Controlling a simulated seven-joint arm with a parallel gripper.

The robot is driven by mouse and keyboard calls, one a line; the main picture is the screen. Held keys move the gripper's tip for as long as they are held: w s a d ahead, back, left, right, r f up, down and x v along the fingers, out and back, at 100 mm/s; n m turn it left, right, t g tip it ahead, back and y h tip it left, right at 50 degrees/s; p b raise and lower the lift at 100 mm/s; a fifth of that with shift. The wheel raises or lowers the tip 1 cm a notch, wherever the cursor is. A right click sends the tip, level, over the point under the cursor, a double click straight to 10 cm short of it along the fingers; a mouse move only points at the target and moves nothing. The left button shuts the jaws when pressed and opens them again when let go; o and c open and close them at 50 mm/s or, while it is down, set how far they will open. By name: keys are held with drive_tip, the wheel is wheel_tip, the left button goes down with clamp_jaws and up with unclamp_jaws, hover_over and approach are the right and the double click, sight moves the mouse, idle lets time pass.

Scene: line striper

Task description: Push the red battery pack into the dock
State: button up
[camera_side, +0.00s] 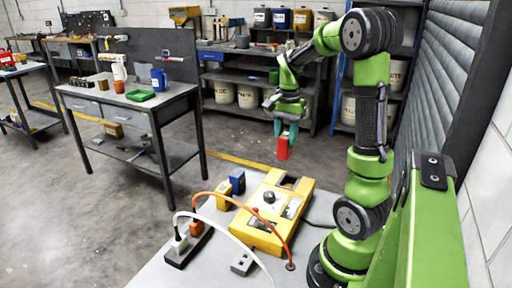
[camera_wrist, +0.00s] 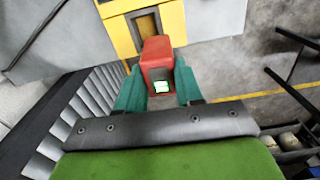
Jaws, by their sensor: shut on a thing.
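The red battery pack (camera_side: 284,148) is held in my gripper (camera_side: 287,133), in the air above the far end of the yellow machine (camera_side: 262,213). The gripper's teal fingers are shut on the pack's two sides; they also show in the wrist view (camera_wrist: 160,88). In the wrist view the red pack (camera_wrist: 158,52) shows a small light label on its near end. Past it, a dark recess (camera_wrist: 148,24) opens in the yellow housing, apparently the dock. In the side view, the dock (camera_side: 289,181) is at the machine's far end. The pack is apart from it.
A blue block (camera_side: 237,181) and a yellow block (camera_side: 223,196) stand left of the machine. A power strip (camera_side: 188,246) with white and orange plugs lies at the front left. An orange cable and a white cable arch near the machine. The air around the pack is clear.

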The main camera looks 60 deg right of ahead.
wheel_tip(320, 180, down, 7)
drive_tip(key=s+a, duration=0.1)
drive_tip(key=s, duration=0.1)
drive_tip(key=shift+s+r, duration=0.15)
drive_tip(key=shift+r, duration=0.05)
idle(0.4)
drive_tip(key=shift+a+f, duration=0.1)
drive_tip(key=shift+f, duration=2)
idle(1.4)
drive_tip(key=o, duration=1.1)
drive_tip(key=shift+o, duration=0.2)
drive_tip(key=shift+o, duration=1.3)
drive_tip(key=shift+r, duration=0.15)
